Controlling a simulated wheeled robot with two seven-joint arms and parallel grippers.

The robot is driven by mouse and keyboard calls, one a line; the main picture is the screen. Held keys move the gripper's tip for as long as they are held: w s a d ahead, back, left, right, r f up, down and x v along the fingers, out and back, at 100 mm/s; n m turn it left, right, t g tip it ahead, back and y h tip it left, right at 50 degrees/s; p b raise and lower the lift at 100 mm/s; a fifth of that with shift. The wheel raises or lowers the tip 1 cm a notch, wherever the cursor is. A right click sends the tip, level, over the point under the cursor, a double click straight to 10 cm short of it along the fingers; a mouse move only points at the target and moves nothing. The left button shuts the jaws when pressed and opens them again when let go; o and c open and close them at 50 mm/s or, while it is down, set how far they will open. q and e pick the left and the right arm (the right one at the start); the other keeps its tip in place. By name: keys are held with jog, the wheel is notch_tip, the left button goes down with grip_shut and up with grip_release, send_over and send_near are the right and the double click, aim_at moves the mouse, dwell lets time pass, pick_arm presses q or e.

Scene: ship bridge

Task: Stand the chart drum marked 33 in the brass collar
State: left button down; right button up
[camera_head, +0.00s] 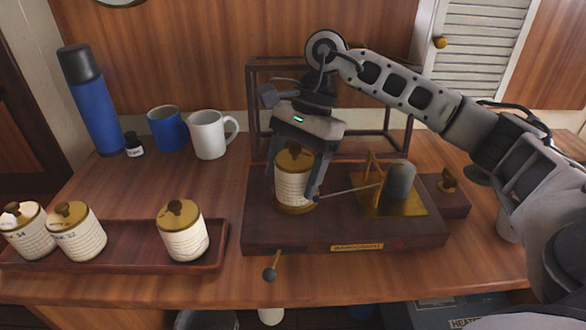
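A cream chart drum (293,187) with a brass lid stands upright on the dark wooden barograph base (340,233). A brass ring, the collar (294,209), shows at its foot. The drum looks seated there, but the exact fit is hidden. No number is readable on this drum. My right gripper (296,190) comes down over it from above, one finger on each side, and looks shut on it. My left gripper is not in view.
A wooden tray (130,262) at left holds three similar drums, two with marks like 34 and 32. A brass plate with a grey cylinder (401,181) and thin pen arm stands right of the drum. Mugs (209,134) and a blue flask (95,115) stand behind.

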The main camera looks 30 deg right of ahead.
aim_at(299, 147)
dwell(0.3)
jog(key=shift+d+r, duration=0.15)
jog(key=shift+r, duration=0.25)
jog(key=shift+w+d+r+p, duration=0.1)
jog(key=shift+d+r+p, duration=0.15)
jog(key=shift+r+p, duration=0.4)
jog(key=shift+p+v, duration=0.6)
jog(key=shift+v, duration=0.45)
jog(key=shift+p+v, duration=1.15)
jog(key=shift+v, duration=0.85)
pick_arm(q)
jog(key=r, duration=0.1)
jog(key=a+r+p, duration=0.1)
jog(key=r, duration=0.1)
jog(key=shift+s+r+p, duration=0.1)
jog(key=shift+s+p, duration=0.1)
jog(key=shift+p, duration=0.1)
pick_arm(e)
jog(key=v, duration=0.2)
jog(key=shift+d+r, duration=0.25)
jog(key=shift+r, duration=0.05)
